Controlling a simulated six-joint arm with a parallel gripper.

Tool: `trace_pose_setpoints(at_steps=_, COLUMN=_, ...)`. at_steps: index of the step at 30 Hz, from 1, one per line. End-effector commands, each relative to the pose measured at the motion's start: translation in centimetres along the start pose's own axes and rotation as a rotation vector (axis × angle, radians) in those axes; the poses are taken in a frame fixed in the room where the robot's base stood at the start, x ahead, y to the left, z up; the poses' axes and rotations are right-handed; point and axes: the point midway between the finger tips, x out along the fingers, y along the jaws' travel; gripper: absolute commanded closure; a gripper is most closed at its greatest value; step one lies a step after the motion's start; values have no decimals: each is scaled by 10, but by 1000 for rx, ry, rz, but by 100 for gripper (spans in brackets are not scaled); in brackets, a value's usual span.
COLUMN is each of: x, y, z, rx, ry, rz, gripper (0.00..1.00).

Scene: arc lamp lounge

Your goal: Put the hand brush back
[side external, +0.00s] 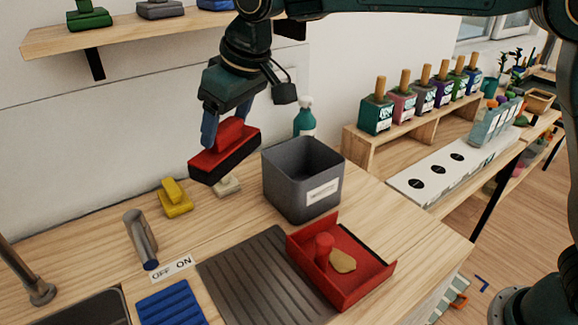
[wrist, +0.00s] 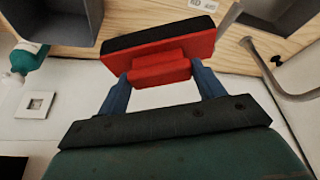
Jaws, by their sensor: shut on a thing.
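The hand brush (side external: 226,153) has a red body and handle block with a black bristle side. My gripper (side external: 228,122) is shut on its red handle and holds it in the air above the counter, left of the grey bin. In the wrist view the brush (wrist: 160,52) lies across between my two blue fingers (wrist: 160,74), slightly tilted, its black side away from me. A wall shelf (side external: 120,34) at upper left holds a green brush (side external: 88,15), a grey one (side external: 160,9) and a blue one (side external: 215,4).
A grey bin (side external: 281,186) stands on the counter, with a spray bottle (side external: 305,119) behind it. A red dustpan (side external: 372,277) sits in front.

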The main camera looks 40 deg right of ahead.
Motion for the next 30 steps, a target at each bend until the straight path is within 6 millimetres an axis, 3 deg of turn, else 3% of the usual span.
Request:
trace_pose_setpoints(at_steps=1, x=0, y=-20, z=-1, rx=-27, ry=1, rz=-12, gripper=54)
trace_pose_setpoints(at_steps=9, x=-4, y=-115, z=5, rx=-150, ry=1, rz=-63, gripper=54)
trace_pose_setpoints(at_steps=16, x=-11, y=-185, z=19, rx=-242, ry=0, rz=-101, gripper=54)
trace_pose_setpoints(at_steps=22, x=-16, y=-218, z=29, rx=-288, ry=1, rz=-120, gripper=54)
trace_pose_setpoints(at_steps=30, x=-17, y=-226, z=32, rx=-299, ry=1, rz=-124, gripper=54)
